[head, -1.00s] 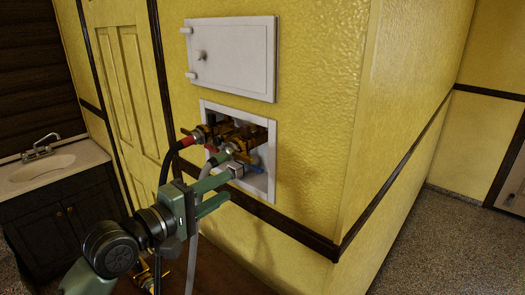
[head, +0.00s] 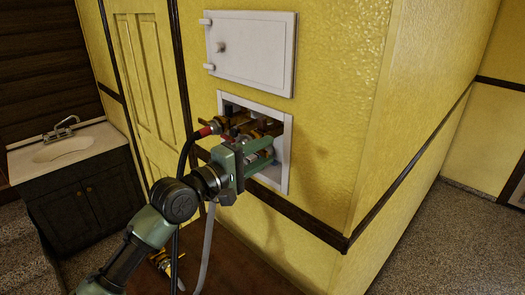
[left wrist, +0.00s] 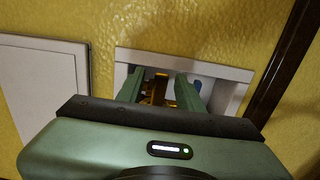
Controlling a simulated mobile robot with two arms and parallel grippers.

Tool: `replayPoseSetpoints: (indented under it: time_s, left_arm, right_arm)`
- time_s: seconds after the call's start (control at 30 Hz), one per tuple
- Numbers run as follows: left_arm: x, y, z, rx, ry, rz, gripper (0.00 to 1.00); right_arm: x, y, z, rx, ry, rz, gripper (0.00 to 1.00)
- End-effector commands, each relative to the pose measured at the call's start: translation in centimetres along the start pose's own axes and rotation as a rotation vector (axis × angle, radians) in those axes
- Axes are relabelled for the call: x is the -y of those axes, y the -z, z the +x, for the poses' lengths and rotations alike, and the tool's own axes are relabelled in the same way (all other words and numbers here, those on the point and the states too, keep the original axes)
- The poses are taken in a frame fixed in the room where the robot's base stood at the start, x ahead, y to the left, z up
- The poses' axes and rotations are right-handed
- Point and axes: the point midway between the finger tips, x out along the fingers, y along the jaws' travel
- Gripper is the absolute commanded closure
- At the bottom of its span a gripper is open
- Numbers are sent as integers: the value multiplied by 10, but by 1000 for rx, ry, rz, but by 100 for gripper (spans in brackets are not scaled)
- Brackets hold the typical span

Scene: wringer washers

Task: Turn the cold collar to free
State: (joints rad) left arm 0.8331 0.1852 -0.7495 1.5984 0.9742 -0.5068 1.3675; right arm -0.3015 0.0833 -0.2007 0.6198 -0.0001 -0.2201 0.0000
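The recessed white wall box (head: 283,178) holds brass valves (head: 262,126). A black hose with a red collar (head: 204,132) joins the valve at the left. The grey hose (head: 206,245) rises to the cold side, where my left gripper (head: 262,153) hides its collar in the head view. The gripper's green fingers reach into the box opening. In the left wrist view the fingers (left wrist: 160,90) stand apart with brass fittings (left wrist: 160,88) showing between and beyond them. A bit of blue (left wrist: 197,84) shows beside the right finger. Contact with the collar cannot be made out. My right gripper is out of view.
A white access door (head: 250,52) is on the wall above the box. A dark rail (head: 300,216) runs below it. A sink cabinet (head: 75,185) stands at the left. A brass fitting (head: 163,263) shows low beside the hoses. Floor is clear at right.

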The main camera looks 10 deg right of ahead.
Motion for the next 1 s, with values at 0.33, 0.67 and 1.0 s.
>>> replayPoseSetpoints:
  time_s: [0.33, 0.67, 1.0]
  left_arm:
    - [0, 0, 0, 0, 0, 0, 100]
    - [0, 0, 0, 0, 1, 0, 100]
    - [1, 0, 0, 0, 1, -1, 100]
  right_arm:
    - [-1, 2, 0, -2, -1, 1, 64]
    - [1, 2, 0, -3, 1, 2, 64]
    - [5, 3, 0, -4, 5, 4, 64]
